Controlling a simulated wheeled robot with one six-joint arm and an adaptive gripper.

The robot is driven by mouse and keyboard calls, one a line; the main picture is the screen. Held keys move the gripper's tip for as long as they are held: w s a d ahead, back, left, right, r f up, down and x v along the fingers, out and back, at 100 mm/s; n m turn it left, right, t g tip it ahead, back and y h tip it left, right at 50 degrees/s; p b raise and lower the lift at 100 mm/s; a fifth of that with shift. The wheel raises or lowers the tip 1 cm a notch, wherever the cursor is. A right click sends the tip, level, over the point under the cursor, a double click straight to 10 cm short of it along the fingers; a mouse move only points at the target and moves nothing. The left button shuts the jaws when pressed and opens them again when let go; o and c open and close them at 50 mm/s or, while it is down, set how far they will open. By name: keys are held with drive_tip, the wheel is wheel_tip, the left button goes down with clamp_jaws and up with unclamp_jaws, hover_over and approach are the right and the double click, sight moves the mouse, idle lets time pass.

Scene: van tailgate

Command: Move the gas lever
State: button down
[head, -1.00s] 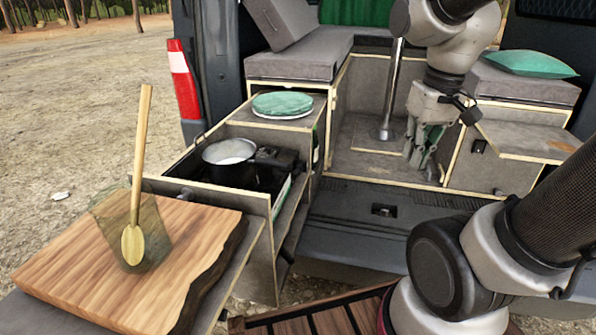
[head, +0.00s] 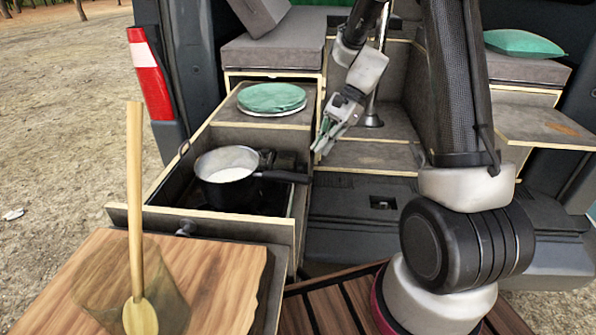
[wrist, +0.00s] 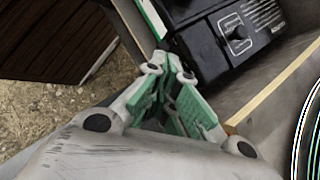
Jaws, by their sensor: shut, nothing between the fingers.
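The gas stove is a black box (wrist: 230,35) in the upper right of the wrist view. A small pale-outlined panel (wrist: 235,32) with a dark mark shows on its side; I cannot clearly make out the lever there. In the head view the stove (head: 283,160) sits in the pulled-out drawer, partly behind the pot. My gripper (head: 322,145), with green finger pads, is shut and empty, just right of the drawer and stove, pointing down and left. In the wrist view my gripper (wrist: 168,75) is below and left of the stove, apart from the panel.
A pot (head: 226,166) with white contents stands on the stove, its black handle pointing right toward my gripper. The drawer's wooden wall (head: 299,215) rises beside it. A green-topped plate (head: 271,99) lies behind. A cutting board (head: 225,270) holds a glass with a spoon.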

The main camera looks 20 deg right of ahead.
drive_tip(key=shift+a+r+m, duration=0.1)
drive_tip(key=shift+a+m, duration=0.15)
drive_tip(key=shift+m, duration=0.45)
drive_tip(key=shift+a, duration=0.1)
